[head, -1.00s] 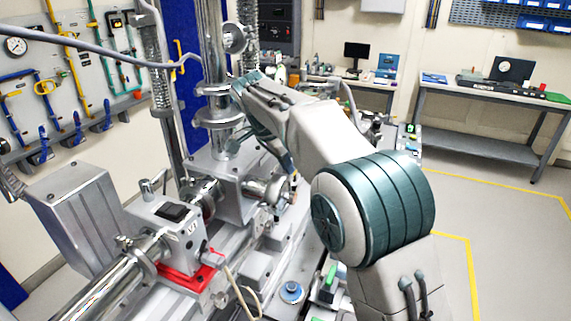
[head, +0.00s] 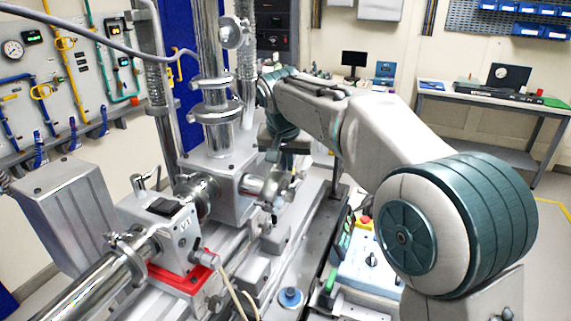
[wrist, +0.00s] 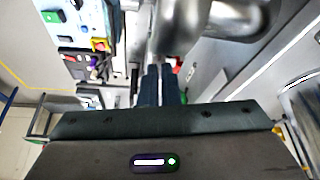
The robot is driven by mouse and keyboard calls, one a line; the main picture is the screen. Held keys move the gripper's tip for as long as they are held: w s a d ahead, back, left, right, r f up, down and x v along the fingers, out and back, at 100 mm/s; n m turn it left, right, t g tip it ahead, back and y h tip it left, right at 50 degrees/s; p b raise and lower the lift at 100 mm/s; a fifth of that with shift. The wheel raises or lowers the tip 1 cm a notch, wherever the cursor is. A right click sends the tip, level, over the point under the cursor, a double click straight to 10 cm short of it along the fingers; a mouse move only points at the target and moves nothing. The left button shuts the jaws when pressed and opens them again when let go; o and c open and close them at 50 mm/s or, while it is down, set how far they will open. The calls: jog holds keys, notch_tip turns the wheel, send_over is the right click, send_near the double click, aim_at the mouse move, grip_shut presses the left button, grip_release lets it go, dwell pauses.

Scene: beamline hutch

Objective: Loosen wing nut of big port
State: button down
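The metal chamber (head: 212,178) stands left of centre in the head view, with a round flanged port (head: 262,188) on its right side, which I take for the big port. The wing nut is too small to make out there. My gripper (head: 285,188) is pointed down just right of that port, partly hidden by my wrist. In the wrist view, my gripper's two dark fingers (wrist: 160,86) are close together with a thin gap. A blurred shiny metal part (wrist: 180,28) is just beyond their tips. I cannot tell whether anything is between them.
A valve block (head: 165,225) with a red base sits on the beam pipe at front left. A control box (head: 368,262) with knobs stands right of the rail. A vertical column (head: 210,60) rises above the chamber. A workbench (head: 490,108) is far right, with open floor before it.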

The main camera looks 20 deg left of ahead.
jog(key=n, duration=0.1)
jog(key=n+y, duration=0.1)
jog(key=n, duration=0.1)
jog(key=shift+w+d+n+g, duration=0.1)
jog(key=shift+d+n+g, duration=0.15)
jog(key=shift+n+g, duration=0.15)
jog(key=n+g+y+p, duration=0.1)
jog(key=n, duration=0.2)
jog(key=n+g+p, duration=0.1)
jog(key=n, duration=0.2)
jog(key=n+g+y+p, duration=0.1)
jog(key=n, duration=0.3)
jog(key=shift+w+d+f+y+p, duration=0.2)
jog(key=shift+w+d+y+p, duration=0.05)
jog(key=shift+y+p, duration=0.05)
jog(key=shift+f, duration=0.1)
jog(key=c, duration=2.1)
grip_release()
jog(key=shift+o, duration=0.9)
jog(key=w+v, duration=0.1)
jog(key=v, duration=1.2)
jog(key=shift+s+r+b, duration=0.4)
jog(key=shift+r, duration=0.05)
